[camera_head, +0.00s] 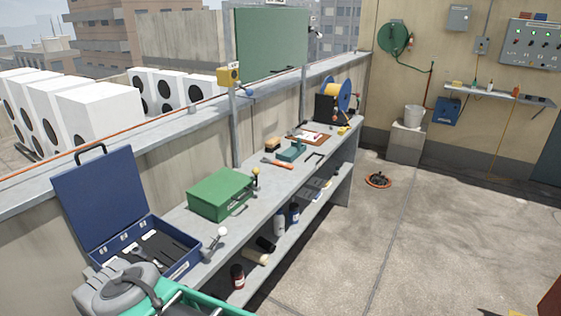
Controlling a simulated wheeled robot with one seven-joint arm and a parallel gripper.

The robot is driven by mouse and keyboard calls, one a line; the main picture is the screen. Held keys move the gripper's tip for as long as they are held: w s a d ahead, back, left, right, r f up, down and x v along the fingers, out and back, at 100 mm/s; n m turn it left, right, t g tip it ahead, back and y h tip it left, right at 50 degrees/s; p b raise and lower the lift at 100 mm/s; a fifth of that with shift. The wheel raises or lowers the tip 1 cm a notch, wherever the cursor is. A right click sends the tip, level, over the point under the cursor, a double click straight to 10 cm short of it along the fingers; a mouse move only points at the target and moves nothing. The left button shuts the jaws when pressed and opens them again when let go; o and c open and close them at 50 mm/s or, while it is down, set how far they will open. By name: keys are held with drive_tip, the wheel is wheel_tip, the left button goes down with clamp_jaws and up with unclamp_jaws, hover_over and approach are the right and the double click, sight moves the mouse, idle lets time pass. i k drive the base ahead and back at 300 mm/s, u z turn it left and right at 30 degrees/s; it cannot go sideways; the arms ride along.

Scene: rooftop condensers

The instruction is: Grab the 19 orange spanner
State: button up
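An open blue case (97,200) stands at the near left end of the grey workbench, its lid raised. Dark tools (155,245) lie inside it, at least one shaped like a spanner; no orange colour or number 19 can be made out on them. A tool with an orange handle (277,163) lies on the bench beyond the green box; whether it is a spanner I cannot tell. My gripper is not in view. A grey and teal body (118,290) covers the near edge of the case at the bottom left.
A green metal box (220,193) sits mid-bench, with a teal vice-like tool (292,151) farther along. A lower shelf (262,268) holds bottles and rolls. A ring-shaped orange item (378,180) lies on the floor. The concrete floor (440,230) to the right is mostly clear.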

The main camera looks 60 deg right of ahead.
sight(286, 166)
drive_tip(key=z, duration=3.05)
drive_tip(key=i, duration=3.8)
drive_tip(key=u, duration=5.05)
